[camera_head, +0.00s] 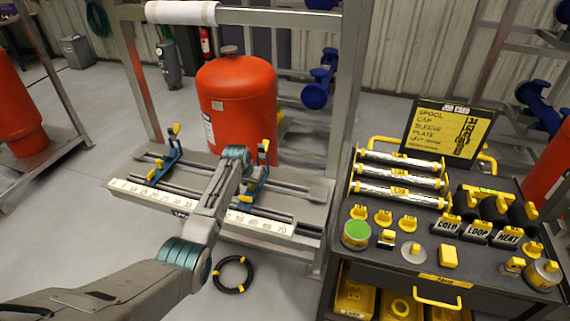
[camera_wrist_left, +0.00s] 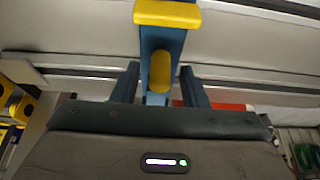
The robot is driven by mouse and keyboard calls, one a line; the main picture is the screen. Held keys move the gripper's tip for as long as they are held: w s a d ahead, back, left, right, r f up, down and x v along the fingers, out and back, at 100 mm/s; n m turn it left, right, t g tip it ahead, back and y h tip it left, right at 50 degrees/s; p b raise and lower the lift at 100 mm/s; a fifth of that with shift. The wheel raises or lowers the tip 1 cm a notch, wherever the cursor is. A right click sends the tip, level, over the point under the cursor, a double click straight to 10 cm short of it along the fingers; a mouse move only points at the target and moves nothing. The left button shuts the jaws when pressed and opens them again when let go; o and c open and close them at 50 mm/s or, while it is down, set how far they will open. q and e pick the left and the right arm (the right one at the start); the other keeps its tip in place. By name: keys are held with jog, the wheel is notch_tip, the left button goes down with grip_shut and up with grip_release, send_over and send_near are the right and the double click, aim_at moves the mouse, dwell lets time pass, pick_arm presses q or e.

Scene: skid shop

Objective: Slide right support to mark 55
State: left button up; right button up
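The right support (camera_head: 264,152) is a blue bracket with a yellow top, upright on the rails of the rack. In the left wrist view the blue post (camera_wrist_left: 162,42) has a yellow cap and yellow knob. My left gripper (camera_head: 255,175) is at this support, partly hidden behind my arm. In the wrist view its two fingers (camera_wrist_left: 160,85) stand either side of the post; whether they touch it is unclear. The white scale (camera_head: 262,224) runs along the front edge; my arm covers its middle. Marks near 55 to 70 show to its right. My right gripper is out of view.
The left support (camera_head: 173,150) stands further left on the same rails. A red tank (camera_head: 238,100) is close behind. A black tool cart (camera_head: 462,263) with rollers and yellow-tagged parts stands at the right. A black ring (camera_head: 233,274) lies on the floor.

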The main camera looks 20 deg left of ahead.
pick_arm(q)
jog(key=shift+r+p, duration=2.7)
jog(key=shift+r, duration=0.35)
jog(key=shift+f, duration=0.1)
